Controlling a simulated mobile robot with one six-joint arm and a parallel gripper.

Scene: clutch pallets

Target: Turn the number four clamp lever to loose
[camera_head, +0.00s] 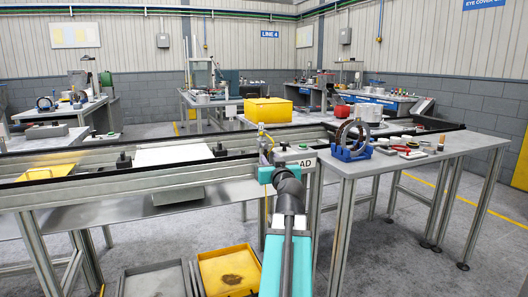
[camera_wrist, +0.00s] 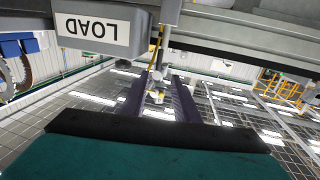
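No clamp lever can be told for certain in either view, and no number four can be read. In the head view my gripper (camera_head: 266,153) is at the conveyor's near rail, left of the LOAD sign (camera_head: 302,164). My arm hides part of the rail there. In the wrist view the two purple fingers of my gripper (camera_wrist: 161,84) stand apart with a gap between them. A thin grey post with a yellow piece (camera_wrist: 157,94) shows in line with this gap. Nothing is clearly gripped. The LOAD sign (camera_wrist: 93,29) appears upside down at the upper left.
The conveyor rail (camera_head: 130,185) runs across the left and middle. A white plate (camera_head: 172,155) lies on it between dark blocks. At right a grey table (camera_head: 425,160) bears a ring in a blue stand (camera_head: 351,140) and small parts. Trays (camera_head: 228,272) sit below.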

